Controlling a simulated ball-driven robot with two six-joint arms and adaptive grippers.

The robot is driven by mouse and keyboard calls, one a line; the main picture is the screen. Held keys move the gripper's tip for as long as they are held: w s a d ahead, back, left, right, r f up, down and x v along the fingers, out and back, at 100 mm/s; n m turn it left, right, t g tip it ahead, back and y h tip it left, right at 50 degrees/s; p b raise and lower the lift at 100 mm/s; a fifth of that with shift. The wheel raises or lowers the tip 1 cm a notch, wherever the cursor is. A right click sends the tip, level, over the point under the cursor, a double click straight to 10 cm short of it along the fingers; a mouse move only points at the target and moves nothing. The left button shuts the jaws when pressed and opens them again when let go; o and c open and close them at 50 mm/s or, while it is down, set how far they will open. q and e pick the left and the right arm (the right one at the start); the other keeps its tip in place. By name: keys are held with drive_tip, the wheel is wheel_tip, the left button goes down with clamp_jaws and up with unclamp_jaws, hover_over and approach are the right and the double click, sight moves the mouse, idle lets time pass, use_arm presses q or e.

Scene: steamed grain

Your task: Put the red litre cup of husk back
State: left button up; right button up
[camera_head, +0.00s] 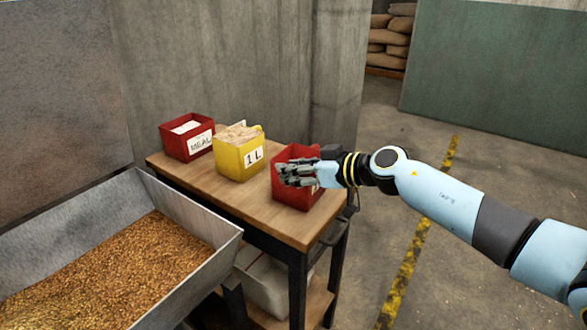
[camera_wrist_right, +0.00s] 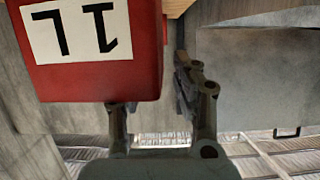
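The red litre cup (camera_head: 285,190) is at the right end of the wooden table in the head view, partly hidden behind my right gripper (camera_head: 300,173). In the right wrist view the red cup (camera_wrist_right: 146,72) fills the upper left, with its "1L" label upside down. My right gripper (camera_wrist_right: 160,100) is at the cup with its fingers apart. One finger runs behind the cup's edge; the other is beside its right side with a narrow gap. The cup's contents are hidden. My left gripper is not in view.
A yellow "1 L" box (camera_head: 238,160) with pale contents and a red "MEAL" box (camera_head: 176,141) stand in a row on the wooden table (camera_head: 225,190). A large metal bin (camera_head: 190,215) of grain is at left. A concrete wall (camera_head: 230,60) is behind; floor is clear at right.

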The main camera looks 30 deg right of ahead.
drive_tip(key=shift+r, duration=0.1)
drive_tip(key=p+v, duration=0.2)
drive_tip(key=v, duration=1)
drive_tip(key=s+d+f+m+h, duration=0.2)
drive_tip(key=s+d+f+h, duration=0.1)
drive_tip(key=f, duration=0.5)
drive_tip(key=s+d+f+m+h, duration=0.2)
drive_tip(key=d+f, duration=0.2)
drive_tip(key=f, duration=0.4)
drive_tip(key=s+f+m+g+h, duration=0.1)
drive_tip(key=s+f+g+h, duration=0.25)
drive_tip(key=s+f, duration=0.9)
drive_tip(key=s+a+f+g+y, duration=0.1)
drive_tip(key=s+a+f+g, duration=0.3)
drive_tip(key=s, duration=0.4)
drive_tip(key=s+a+f+g, duration=0.2)
drive_tip(key=s+a+f, duration=0.3)
drive_tip(key=s+f, duration=0.25)
drive_tip(key=s+a+f+g+y, duration=0.15)
drive_tip(key=s+a+f, duration=0.3)
drive_tip(key=s, duration=0.45)
wheel_tip(320, 180, down, 12)
drive_tip(key=s+g+b, duration=0.1)
drive_tip(key=b, duration=1)
drive_tip(key=shift+d+n+b, duration=0.15)
drive_tip(key=shift+n+b, duration=0.2)
drive_tip(key=shift+n, duration=0.05)
drive_tip(key=shift+r, duration=0.1)
